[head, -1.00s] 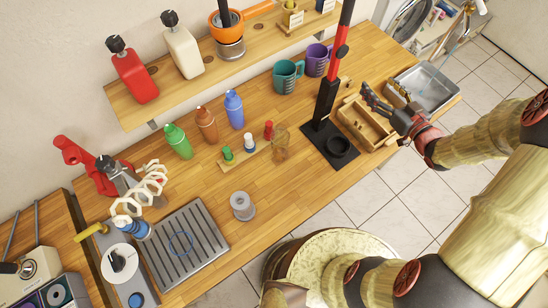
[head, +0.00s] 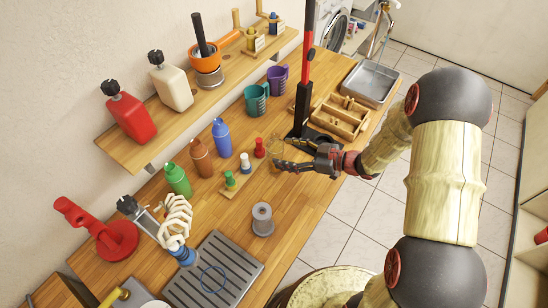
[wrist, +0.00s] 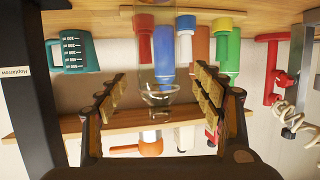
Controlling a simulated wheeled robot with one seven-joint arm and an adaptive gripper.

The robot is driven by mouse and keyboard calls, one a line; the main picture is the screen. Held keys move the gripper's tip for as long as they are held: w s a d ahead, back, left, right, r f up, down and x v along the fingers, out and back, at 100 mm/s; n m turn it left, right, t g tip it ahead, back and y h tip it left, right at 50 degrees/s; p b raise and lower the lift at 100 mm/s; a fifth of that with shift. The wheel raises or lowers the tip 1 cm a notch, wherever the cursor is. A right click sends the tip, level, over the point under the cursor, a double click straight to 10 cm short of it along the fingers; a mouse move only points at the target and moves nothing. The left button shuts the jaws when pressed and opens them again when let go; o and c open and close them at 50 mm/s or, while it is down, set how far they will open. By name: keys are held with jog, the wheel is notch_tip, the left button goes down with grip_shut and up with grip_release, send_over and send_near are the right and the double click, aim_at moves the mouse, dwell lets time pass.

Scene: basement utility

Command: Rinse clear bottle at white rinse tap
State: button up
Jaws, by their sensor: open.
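The clear bottle (head: 275,149) stands on the wooden bench, faint and see-through, beside the small coloured pegs. In the wrist view, which is upside down, the clear bottle (wrist: 157,96) lies in the space between my fingers. My gripper (head: 281,155) is open, low over the bench at the bottle's right, with its fingers pointing left toward it. I cannot tell whether either finger touches it. The white segmented tap (head: 175,218) with a blue nozzle rises at the front left, over a grey slatted drain tray (head: 214,275).
Green (head: 177,180), brown (head: 201,157) and blue (head: 221,135) bottles stand behind a peg board (head: 243,183). A grey spool (head: 262,218) sits nearer the front. A black press with a red lever (head: 302,105) and a wooden caddy (head: 340,118) stand beyond my gripper.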

aim_at(275, 150)
jog(key=x, duration=0.4)
jog(key=shift+w+a+f+b, duration=0.2)
jog(key=shift+w+b, duration=0.05)
jog(key=shift+b, duration=0.1)
jog(key=shift+c, duration=0.4)
jog(key=c, duration=1.4)
jog(key=shift+c, duration=0.3)
jog(key=shift+r, duration=0.15)
jog(key=shift+c, duration=0.3)
